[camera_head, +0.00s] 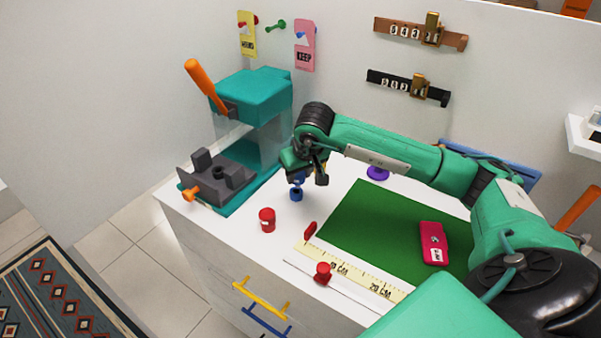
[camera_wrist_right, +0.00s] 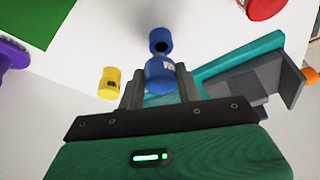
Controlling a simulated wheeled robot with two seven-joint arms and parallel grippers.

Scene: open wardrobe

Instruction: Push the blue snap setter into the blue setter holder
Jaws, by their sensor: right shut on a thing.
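My right gripper (camera_head: 301,177) hangs above the white cabinet top, left of the green mat. It is shut on the blue snap setter (camera_wrist_right: 160,74), which sits between the two fingers in the wrist view. In the head view the setter (camera_head: 297,181) is mostly covered by the gripper. The blue setter holder (camera_head: 296,195) stands upright on the white top just below it. In the wrist view the holder (camera_wrist_right: 161,40) shows a dark opening, just past the setter's end. I cannot tell whether setter and holder touch. My left gripper is not in view.
A teal press (camera_head: 252,95) with an orange lever stands to the left. A red holder (camera_head: 267,221) is in front, a yellow one (camera_wrist_right: 109,84) beside the fingers, and a purple piece (camera_head: 377,173) behind the green mat (camera_head: 370,222). A ruler (camera_head: 350,272) lies along the front.

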